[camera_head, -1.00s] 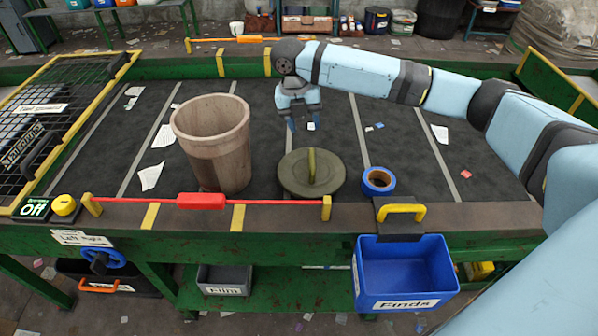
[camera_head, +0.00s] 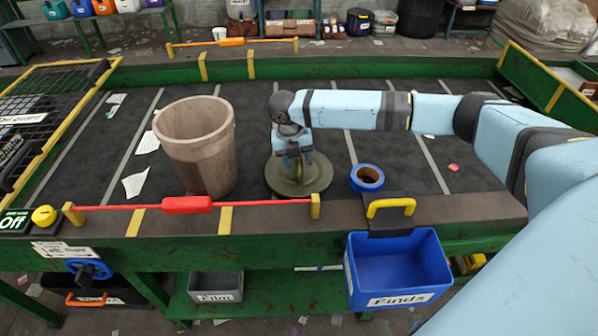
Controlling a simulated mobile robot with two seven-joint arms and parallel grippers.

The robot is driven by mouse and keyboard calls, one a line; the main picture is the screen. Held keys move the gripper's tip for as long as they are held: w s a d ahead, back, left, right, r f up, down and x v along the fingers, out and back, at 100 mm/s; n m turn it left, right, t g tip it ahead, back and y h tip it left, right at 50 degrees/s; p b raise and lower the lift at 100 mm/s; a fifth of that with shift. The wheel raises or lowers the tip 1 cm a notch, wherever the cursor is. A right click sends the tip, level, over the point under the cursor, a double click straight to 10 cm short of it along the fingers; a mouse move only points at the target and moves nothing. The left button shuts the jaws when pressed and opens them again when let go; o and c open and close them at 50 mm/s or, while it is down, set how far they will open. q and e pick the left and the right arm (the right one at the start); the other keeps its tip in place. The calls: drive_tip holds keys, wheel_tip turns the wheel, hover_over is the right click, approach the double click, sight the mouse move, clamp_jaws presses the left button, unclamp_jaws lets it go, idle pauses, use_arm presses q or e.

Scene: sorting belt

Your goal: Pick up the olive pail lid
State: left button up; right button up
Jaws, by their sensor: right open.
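The olive pail lid (camera_head: 284,187) lies on the dark belt, between the brown bin and the roll of blue tape. It is a round disc; its raised handle is mostly hidden behind my right gripper. My right gripper (camera_head: 294,167) is open and points down over the middle of the lid, at the handle. I cannot tell whether the fingers stand around the handle or just above it. My left gripper is not in view.
A brown bin (camera_head: 198,150) stands close left of the lid. Blue tape (camera_head: 356,184) lies close right. A red bar (camera_head: 186,205) runs along the belt's front edge. A blue Finds bin (camera_head: 398,272) hangs in front. Paper scraps (camera_head: 135,182) lie on the belt.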

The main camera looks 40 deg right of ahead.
wheel_tip(320, 180, down, 2)
drive_tip(key=shift+s+d+f, duration=0.1)
drive_tip(key=shift+d, duration=0.05)
clamp_jaws()
